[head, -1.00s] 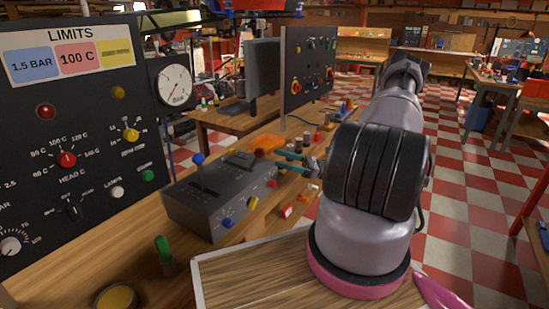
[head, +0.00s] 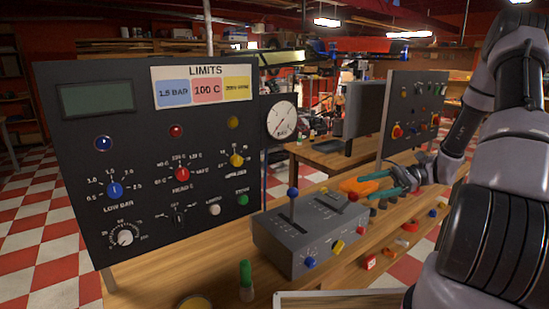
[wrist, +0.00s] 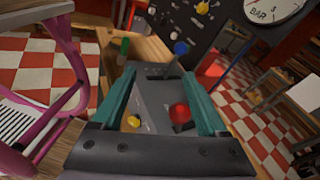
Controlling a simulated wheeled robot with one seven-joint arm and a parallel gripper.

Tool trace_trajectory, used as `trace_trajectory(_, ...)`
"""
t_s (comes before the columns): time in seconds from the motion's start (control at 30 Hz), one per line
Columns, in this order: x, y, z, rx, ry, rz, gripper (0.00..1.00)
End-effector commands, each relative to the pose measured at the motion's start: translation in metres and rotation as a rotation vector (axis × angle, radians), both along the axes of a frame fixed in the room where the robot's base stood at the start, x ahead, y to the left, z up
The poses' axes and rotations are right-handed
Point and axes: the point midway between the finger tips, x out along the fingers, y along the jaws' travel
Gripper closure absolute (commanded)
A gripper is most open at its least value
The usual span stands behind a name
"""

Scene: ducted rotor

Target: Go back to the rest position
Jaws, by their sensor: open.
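My gripper (head: 386,183) is at the right of the head view, its teal fingers reaching left above the right end of the grey control box. In the wrist view my gripper (wrist: 160,92) is open, its two teal fingers spread with nothing held between them. The grey control box (head: 300,257) stands on the wooden bench with a blue-knobbed lever (head: 293,192) upright on it. In the wrist view the control box (wrist: 155,105) lies beyond the fingers, and a red knob (wrist: 180,113) shows between them near the right finger.
A black panel (head: 80,190) with knobs and a LIMITS sign (head: 205,87) stands at the left. A pressure gauge (head: 281,120) is beside it. A green-topped post (head: 246,280) and several small parts stand on the bench. A second panel (head: 405,125) stands behind. Checkered floor is open at far left.

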Motion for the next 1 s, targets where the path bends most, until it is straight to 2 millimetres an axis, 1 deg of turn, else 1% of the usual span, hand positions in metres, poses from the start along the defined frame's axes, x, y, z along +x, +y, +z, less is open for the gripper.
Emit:
trace_trajectory(0.03, -0.005, 0.006, 0.015, -0.076, -0.037, 0.046, 0.24)
trace_trajectory(0.3, -0.035, 0.024, 0.075, -0.443, -0.229, 0.228, 0.24)
trace_trajectory(0.5, -0.059, 0.033, 0.12, -0.692, -0.409, 0.312, 0.24)
trace_trajectory(0.77, -0.094, 0.039, 0.179, -0.972, -0.687, 0.349, 0.24)
trace_trajectory(1.0, -0.13, 0.042, 0.231, -1.17, -0.977, 0.312, 0.24)
